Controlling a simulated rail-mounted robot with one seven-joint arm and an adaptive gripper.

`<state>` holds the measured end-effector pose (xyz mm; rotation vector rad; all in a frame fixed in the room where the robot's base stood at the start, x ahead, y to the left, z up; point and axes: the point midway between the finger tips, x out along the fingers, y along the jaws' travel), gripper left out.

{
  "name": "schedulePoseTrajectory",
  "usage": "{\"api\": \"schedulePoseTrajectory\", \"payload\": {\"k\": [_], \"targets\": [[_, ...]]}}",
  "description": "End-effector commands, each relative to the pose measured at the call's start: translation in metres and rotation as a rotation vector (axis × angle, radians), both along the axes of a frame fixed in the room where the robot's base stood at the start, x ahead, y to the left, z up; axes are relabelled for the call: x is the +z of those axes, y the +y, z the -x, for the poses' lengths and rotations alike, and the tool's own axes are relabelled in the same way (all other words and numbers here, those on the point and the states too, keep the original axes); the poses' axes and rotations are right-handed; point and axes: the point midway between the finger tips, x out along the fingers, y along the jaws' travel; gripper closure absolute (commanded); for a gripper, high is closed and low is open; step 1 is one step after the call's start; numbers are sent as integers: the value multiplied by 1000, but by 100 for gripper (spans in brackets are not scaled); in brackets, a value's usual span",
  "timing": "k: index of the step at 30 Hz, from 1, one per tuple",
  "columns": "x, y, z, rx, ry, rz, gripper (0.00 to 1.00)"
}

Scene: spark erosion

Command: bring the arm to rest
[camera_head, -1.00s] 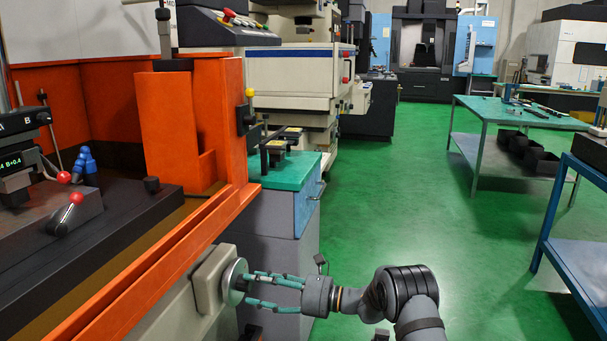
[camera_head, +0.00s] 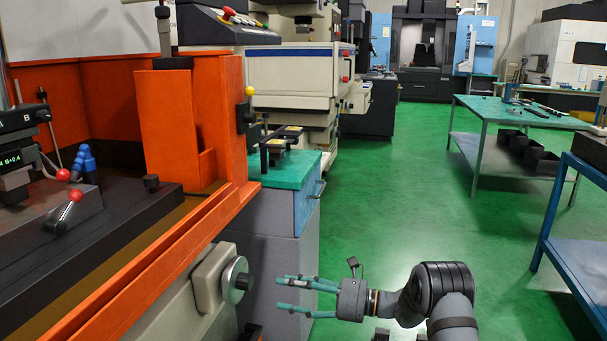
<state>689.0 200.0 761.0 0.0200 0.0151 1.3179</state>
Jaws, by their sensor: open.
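My gripper (camera_head: 291,295) has teal fingers that are spread apart, with nothing between them. It points left, toward the round metal handwheel (camera_head: 235,279) on the side of the orange-framed machine. My arm reaches in from the bottom edge of the view, right of centre.
The orange machine (camera_head: 165,120) fills the left side. A grey cabinet with a green top (camera_head: 287,172) stands just behind my gripper. Open green floor (camera_head: 420,200) lies to the right, with a green-topped table (camera_head: 480,108) and a blue-framed bench (camera_head: 585,255) beyond.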

Motion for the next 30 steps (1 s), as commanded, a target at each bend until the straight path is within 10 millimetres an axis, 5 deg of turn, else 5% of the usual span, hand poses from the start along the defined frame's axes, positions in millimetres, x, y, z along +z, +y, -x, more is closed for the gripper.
{"api": "schedulePoseTrajectory", "payload": {"k": [14, 30], "targets": [[0, 2, 0, 2, 0, 0, 46], [0, 78, -19, 2, 0, 0, 46]]}}
